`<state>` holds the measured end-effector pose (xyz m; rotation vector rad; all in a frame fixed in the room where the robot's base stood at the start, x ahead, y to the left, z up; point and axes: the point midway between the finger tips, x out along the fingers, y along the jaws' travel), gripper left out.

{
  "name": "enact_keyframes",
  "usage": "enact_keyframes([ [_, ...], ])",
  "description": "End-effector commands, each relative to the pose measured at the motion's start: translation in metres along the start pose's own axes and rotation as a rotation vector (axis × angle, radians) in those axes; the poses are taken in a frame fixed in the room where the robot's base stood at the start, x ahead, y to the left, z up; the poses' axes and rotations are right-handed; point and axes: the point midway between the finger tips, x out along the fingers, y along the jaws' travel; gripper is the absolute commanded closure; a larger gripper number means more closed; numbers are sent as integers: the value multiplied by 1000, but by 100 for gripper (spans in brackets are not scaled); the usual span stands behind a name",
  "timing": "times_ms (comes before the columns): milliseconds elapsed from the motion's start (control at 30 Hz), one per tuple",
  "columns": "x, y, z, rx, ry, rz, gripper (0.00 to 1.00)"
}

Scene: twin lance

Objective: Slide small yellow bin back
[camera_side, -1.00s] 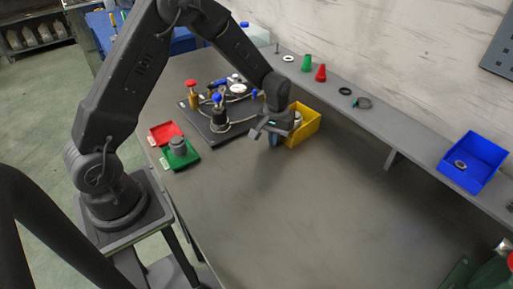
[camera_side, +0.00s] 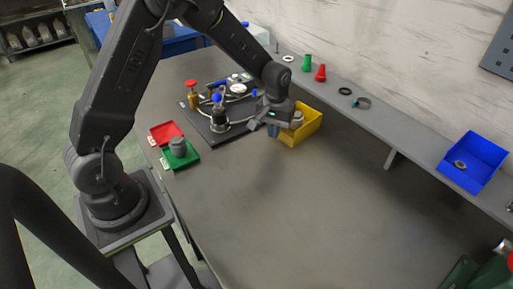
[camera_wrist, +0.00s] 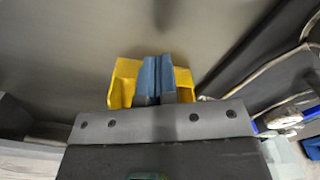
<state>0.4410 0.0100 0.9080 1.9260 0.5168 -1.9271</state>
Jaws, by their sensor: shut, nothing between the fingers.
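The small yellow bin (camera_side: 306,125) sits on the table near the raised back shelf in the side view. A grey metal part shows inside it, partly hidden by my wrist. My gripper (camera_side: 273,130) is shut and empty at the bin's front left side. In the wrist view the blue-grey fingers of my gripper (camera_wrist: 158,72) are together, and yellow parts of the bin (camera_wrist: 124,82) show on both sides of them. I cannot tell whether the fingers touch the bin.
A dark board with valves and hoses (camera_side: 217,125) lies left of the bin. A red tray (camera_side: 165,132) and a green tray (camera_side: 181,158) with a grey part stand further left. A blue bin (camera_side: 473,161) is on the shelf (camera_side: 400,130).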

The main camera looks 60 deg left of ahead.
Motion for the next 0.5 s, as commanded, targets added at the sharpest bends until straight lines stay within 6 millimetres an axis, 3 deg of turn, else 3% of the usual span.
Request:
enact_keyframes([
  [500,-29,0,0,0,2,1,100],
])
